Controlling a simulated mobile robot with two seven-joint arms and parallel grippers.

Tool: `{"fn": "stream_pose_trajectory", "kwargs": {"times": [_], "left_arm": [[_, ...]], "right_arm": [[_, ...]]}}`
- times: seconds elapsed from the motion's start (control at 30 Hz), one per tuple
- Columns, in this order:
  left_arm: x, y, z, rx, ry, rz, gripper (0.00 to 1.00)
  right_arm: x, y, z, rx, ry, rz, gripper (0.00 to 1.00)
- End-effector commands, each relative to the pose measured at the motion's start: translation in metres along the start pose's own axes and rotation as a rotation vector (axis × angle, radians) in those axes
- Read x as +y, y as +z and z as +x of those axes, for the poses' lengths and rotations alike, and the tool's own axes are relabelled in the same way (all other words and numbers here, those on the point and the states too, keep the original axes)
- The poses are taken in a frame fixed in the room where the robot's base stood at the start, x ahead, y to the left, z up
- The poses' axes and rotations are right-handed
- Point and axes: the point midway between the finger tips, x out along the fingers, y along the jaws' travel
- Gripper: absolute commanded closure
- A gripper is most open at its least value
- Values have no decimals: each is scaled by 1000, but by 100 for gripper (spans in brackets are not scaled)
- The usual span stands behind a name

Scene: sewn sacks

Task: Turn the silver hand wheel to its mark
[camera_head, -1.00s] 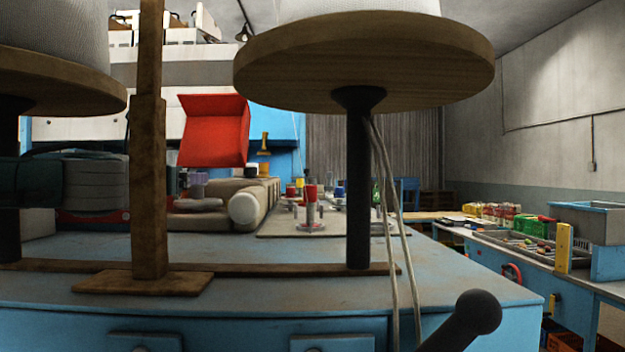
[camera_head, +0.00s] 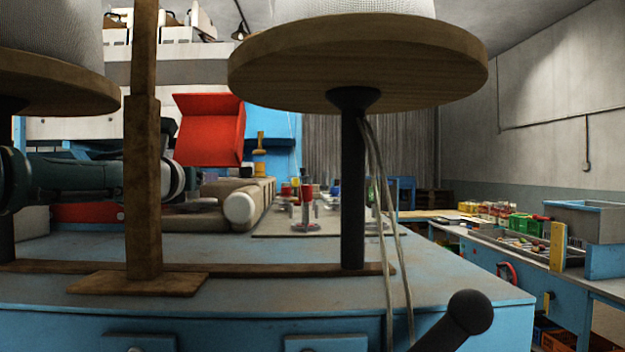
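I cannot clearly make out a silver hand wheel. A small silver disc-shaped fitting with an upright stem and red top (camera_head: 306,222) stands on the far board, too small to identify surely. My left arm comes in from the left, passing behind the wooden post. Its wrist end, with a pale ring, shows just right of the post, near the red box-like panel and above the beige roll. The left gripper's fingers cannot be made out. My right gripper is not in view.
A blue bench top (camera_head: 270,285) fills the foreground. A wooden post (camera_head: 143,190) and a round wooden disc (camera_head: 360,65) on a black pole, with hanging cords, block much of the view. A black ball-ended lever (camera_head: 467,312) rises at lower right. A side workbench (camera_head: 520,262) stands right.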

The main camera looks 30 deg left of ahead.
Motion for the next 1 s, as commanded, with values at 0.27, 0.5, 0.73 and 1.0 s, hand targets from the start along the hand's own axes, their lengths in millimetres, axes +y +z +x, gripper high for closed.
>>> {"fn": "stream_pose_trajectory", "kwargs": {"times": [0.27,0.5,0.73,1.0], "left_arm": [[0,0,1,0,0,0,24],[0,0,1,0,1,0,47],[0,0,1,0,1,0,73],[0,0,1,0,1,0,100]], "right_arm": [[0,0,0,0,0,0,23],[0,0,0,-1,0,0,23],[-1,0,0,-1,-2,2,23],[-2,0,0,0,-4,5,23]]}}
